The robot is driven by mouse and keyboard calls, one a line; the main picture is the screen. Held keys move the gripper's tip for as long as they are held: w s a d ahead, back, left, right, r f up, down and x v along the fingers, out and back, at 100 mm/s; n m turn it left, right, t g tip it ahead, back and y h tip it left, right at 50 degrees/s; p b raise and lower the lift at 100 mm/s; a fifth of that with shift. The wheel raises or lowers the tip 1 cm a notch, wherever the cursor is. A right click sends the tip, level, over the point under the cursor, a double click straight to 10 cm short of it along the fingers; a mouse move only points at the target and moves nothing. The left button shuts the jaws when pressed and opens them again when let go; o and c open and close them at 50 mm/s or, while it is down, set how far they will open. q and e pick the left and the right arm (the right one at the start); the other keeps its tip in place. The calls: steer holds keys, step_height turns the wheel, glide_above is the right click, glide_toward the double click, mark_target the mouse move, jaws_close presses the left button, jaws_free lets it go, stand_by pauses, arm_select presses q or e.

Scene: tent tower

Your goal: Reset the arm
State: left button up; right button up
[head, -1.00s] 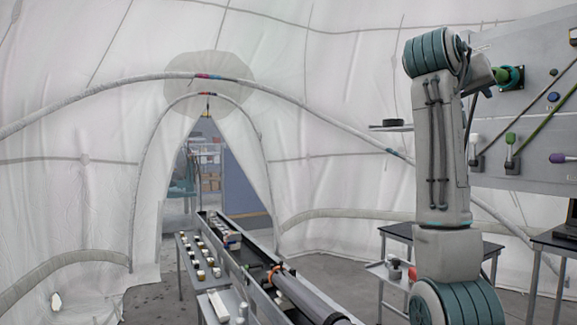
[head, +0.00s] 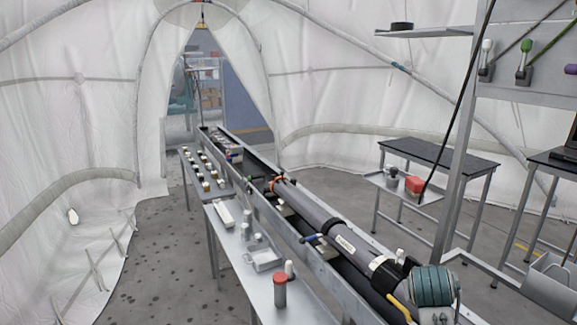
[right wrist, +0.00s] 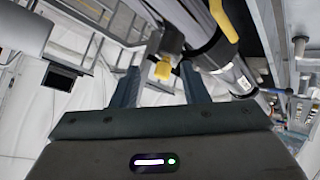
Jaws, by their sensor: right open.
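My right arm is folded low at the bottom right of the head view, where a teal-banded joint of it shows beside the long tube. My right gripper (right wrist: 158,68) shows only in the right wrist view. Its two dark fingers are apart. A yellow piece (right wrist: 163,69) appears between the fingertips, beyond or near them; I cannot tell how far off it is. My left gripper is in neither view.
A long grey tube (head: 317,222) lies in a metal trough through the middle. A side bench (head: 232,251) holds a red-capped bottle (head: 280,290) and small jars. A dark-topped table (head: 440,159) and a panel with a green-handled tool (head: 523,72) stand right. Floor at left is open.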

steer(key=s+a+f+n+g+y, duration=0.1)
steer(key=s+a+f+g+y, duration=0.15)
steer(key=s+f, duration=1.5)
steer(key=s+a+f+n+g+y, duration=0.1)
steer(key=s+a, duration=0.1)
steer(key=s, duration=0.8)
steer(key=s+a+f+g+y, duration=0.1)
steer(key=s+a, duration=0.1)
steer(key=s, duration=0.7)
step_height(320, 180, down, 35)
steer(key=d+g+b, duration=0.1)
steer(key=d+b, duration=0.2)
steer(key=b, duration=0.3)
steer(key=s+f+b, duration=0.2)
steer(key=s+f, duration=0.7)
steer(key=f, duration=0.3)
steer(key=s+d+f+g+b, duration=0.1)
steer(key=s+f+b, duration=0.1)
steer(key=s+f, duration=0.7)
step_height(320, 180, down, 3)
steer(key=shift+f, duration=0.2)
steer(key=shift+s+g, duration=0.1)
steer(key=shift+g, duration=0.15)
